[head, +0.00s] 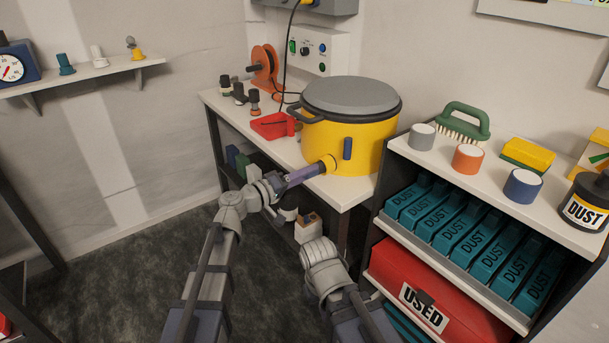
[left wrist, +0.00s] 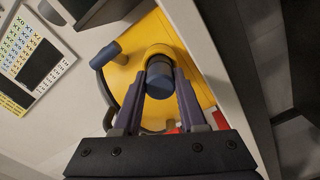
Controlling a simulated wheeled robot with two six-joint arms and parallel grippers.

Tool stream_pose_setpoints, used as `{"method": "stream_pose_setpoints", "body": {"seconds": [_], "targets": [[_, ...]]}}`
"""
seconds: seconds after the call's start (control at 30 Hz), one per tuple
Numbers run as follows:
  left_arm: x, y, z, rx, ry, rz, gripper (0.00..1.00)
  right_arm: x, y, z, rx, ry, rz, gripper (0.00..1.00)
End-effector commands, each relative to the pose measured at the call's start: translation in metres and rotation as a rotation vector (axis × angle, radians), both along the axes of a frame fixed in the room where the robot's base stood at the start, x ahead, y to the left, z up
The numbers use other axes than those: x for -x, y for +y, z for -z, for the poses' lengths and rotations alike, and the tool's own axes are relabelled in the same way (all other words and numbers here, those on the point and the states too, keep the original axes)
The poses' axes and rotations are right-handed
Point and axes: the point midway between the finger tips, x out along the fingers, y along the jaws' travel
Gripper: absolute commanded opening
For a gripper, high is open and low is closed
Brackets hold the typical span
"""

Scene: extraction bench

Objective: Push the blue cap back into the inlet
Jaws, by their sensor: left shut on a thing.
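The yellow extraction drum (head: 352,143) stands on the white bench, with a grey lid. Its short yellow inlet (head: 328,163) sticks out toward my left gripper (head: 304,174). In the left wrist view the blue cap (left wrist: 161,80) sits between my two fingers (left wrist: 160,88), lined up with the mouth of the inlet (left wrist: 156,53). My left gripper is shut on the cap. The cap's far end is at the inlet's mouth; how deep it sits I cannot tell. In the head view the fingers hide the cap. Only my right arm's links show, not its gripper.
A blue handle (head: 347,148) stands out from the drum beside the inlet. A red tray (head: 270,125) and several small knobs lie left of the drum. To the right, a shelf (head: 543,222) holds coloured pots, a green brush (head: 464,122) and teal dust boxes (head: 468,238).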

Motion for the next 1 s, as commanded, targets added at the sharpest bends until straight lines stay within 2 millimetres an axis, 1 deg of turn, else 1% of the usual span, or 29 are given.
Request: {"method": "stream_pose_setpoints", "body": {"seconds": [0.63, 0.67, 0.93, 1.0], "targets": [[-0.010, -0.013, 0.000, 0.000, 0.000, 0.000, 0.00, 0.000, 0.000, 0.000, 0.000, 0.000, 0.000, 0.00], [-0.009, -0.013, 0.000, 0.000, 0.000, 0.000, 0.44, 0.000, 0.000, 0.000, 0.000, 0.000, 0.000, 0.00], [-0.009, -0.012, 0.000, 0.000, 0.000, 0.000, 0.74, 0.000, 0.000, 0.000, 0.000, 0.000, 0.000, 0.00], [-0.009, -0.012, 0.000, 0.000, 0.000, 0.000, 0.76, 0.000, 0.000, 0.000, 0.000, 0.000, 0.000, 0.00]]}}
